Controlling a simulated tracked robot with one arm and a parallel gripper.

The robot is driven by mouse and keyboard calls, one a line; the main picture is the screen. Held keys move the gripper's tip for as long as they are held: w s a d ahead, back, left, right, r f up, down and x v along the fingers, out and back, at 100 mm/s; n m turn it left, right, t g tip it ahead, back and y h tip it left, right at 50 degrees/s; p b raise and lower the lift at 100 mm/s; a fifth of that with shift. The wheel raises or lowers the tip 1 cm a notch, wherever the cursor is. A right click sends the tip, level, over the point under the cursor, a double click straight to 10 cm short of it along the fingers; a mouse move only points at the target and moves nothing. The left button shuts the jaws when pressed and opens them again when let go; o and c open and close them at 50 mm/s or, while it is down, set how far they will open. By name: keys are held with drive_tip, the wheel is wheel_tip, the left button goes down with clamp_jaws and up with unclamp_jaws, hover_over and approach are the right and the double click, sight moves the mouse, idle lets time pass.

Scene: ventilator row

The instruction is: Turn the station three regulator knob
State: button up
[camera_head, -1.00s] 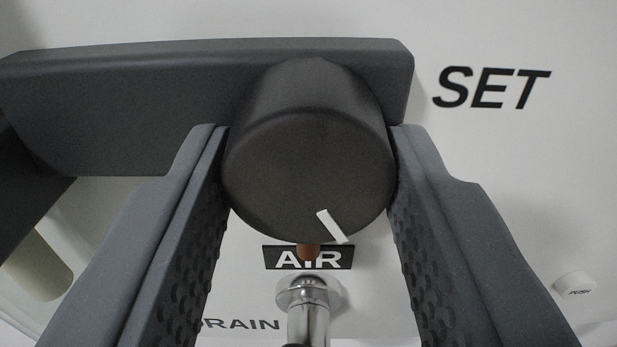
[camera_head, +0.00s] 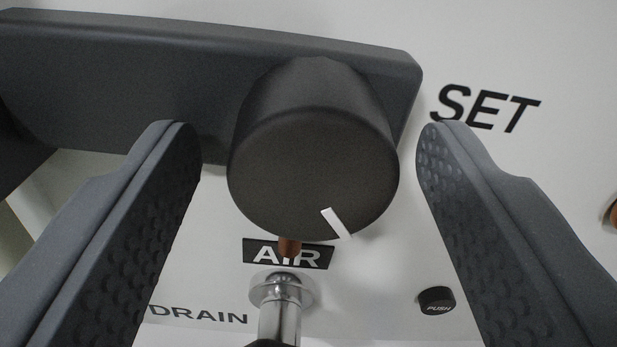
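The regulator knob (camera_head: 312,165) is a dark, round cylinder with a white pointer mark at the lower right of its face. It sits in the middle of the view, in front of a dark grey bar. My gripper (camera_head: 309,130) is open, with one textured finger on each side of the knob. There is a visible gap between each finger and the knob, wider on the left at the fingertip's lower part. The frame shows no station number.
A dark grey bar (camera_head: 110,85) runs behind the knob to the left. Below the knob are an AIR label (camera_head: 262,255) and a metal fitting (camera_head: 281,315). A black PUSH button (camera_head: 436,300) is at lower right. The white panel carries SET and DRAIN lettering.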

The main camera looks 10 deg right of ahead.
drive_tip(key=s+b, duration=0.2)
drive_tip(key=s, duration=1.1)
drive_tip(key=shift+s+b, duration=0.35)
drive_tip(key=shift+b, duration=0.05)
drive_tip(key=shift+f, duration=0.1)
drive_tip(key=s+r+m+g+b, duration=0.1)
drive_tip(key=s+r+b, duration=0.1)
drive_tip(key=r, duration=0.8)
drive_tip(key=s+r+b, duration=0.2)
drive_tip(key=r+b, duration=0.1)
drive_tip(key=r, duration=0.7)
drive_tip(key=s+r+b, duration=0.2)
drive_tip(key=s+r, duration=0.6)
drive_tip(key=s, duration=0.2)
drive_tip(key=s+r+g+b, duration=0.1)
drive_tip(key=s+r+b, duration=0.1)
drive_tip(key=s+r, duration=0.6)
drive_tip(key=s, duration=0.3)
drive_tip(key=shift+s+m+g, duration=0.25)
drive_tip(key=shift+m+g, duration=0.05)
